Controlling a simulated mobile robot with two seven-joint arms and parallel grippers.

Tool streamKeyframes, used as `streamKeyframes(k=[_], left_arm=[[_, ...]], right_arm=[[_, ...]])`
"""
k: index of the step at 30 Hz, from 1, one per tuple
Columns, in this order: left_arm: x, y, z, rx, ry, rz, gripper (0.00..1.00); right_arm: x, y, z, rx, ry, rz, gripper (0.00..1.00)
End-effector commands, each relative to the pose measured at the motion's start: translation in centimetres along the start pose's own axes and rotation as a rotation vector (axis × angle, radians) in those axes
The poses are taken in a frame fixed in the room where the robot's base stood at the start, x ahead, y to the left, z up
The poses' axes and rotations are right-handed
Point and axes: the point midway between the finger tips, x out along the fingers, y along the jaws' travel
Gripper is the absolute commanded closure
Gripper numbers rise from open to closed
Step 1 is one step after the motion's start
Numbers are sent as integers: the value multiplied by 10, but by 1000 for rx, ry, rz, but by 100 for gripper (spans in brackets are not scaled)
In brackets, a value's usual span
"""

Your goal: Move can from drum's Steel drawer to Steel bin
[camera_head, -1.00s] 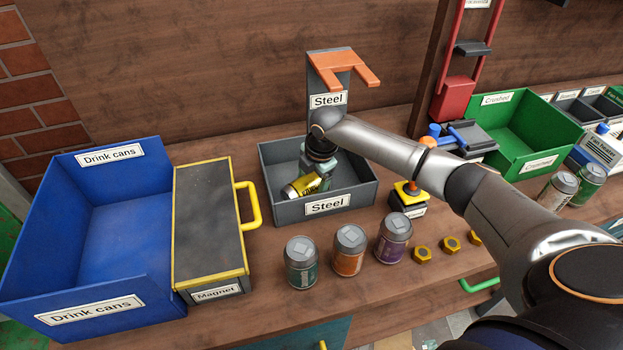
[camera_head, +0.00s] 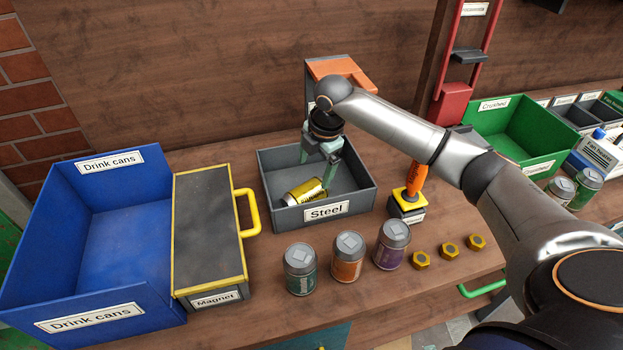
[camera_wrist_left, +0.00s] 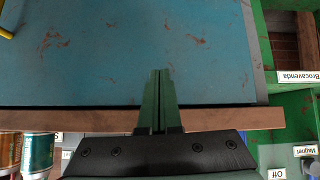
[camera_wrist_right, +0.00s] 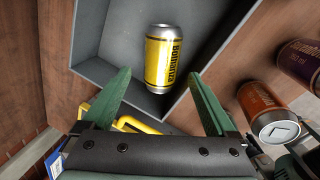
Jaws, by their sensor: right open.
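A yellow can (camera_head: 304,191) lies on its side in the grey Steel bin (camera_head: 365,198), near its front wall. My right gripper (camera_head: 318,166) points down over the bin, open and empty. In the right wrist view its fingertips (camera_wrist_right: 160,78) are apart, with the can beyond them and not held. My left gripper (camera_wrist_left: 158,75) shows only in the left wrist view, shut and empty, in front of a blue panel. A drum's Steel drawer cannot be made out.
A blue Drink cans bin (camera_head: 128,241) and a Magnet box (camera_head: 207,232) with a yellow handle stand left. Three upright cans, teal (camera_head: 300,270), orange (camera_head: 347,260) and purple (camera_head: 391,246), stand before the Steel bin. An orange-handled yellow switch (camera_head: 408,203) stands right.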

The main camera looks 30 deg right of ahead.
Motion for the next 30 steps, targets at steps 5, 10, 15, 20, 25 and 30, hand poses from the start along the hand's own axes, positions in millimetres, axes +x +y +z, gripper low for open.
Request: streamKeyframes(k=[5,10,15,20,25,30], left_arm=[[-1,0,-2,0,0,0,100],[-2,0,-2,0,0,0,100],[-2,0,-2,0,0,0,100],[-2,0,-2,0,0,0,100],[-2,0,-2,0,0,0,100],[-2,0,-2,0,1,0,100]], right_arm=[[-30,1,0,0,0,2,8],[-42,0,0,0,-1,0,8],[-43,0,0,0,-1,-1,8],[-43,0,0,0,0,-1,8],[-43,0,0,0,0,0,8],[-43,0,0,0,0,-1,8]])
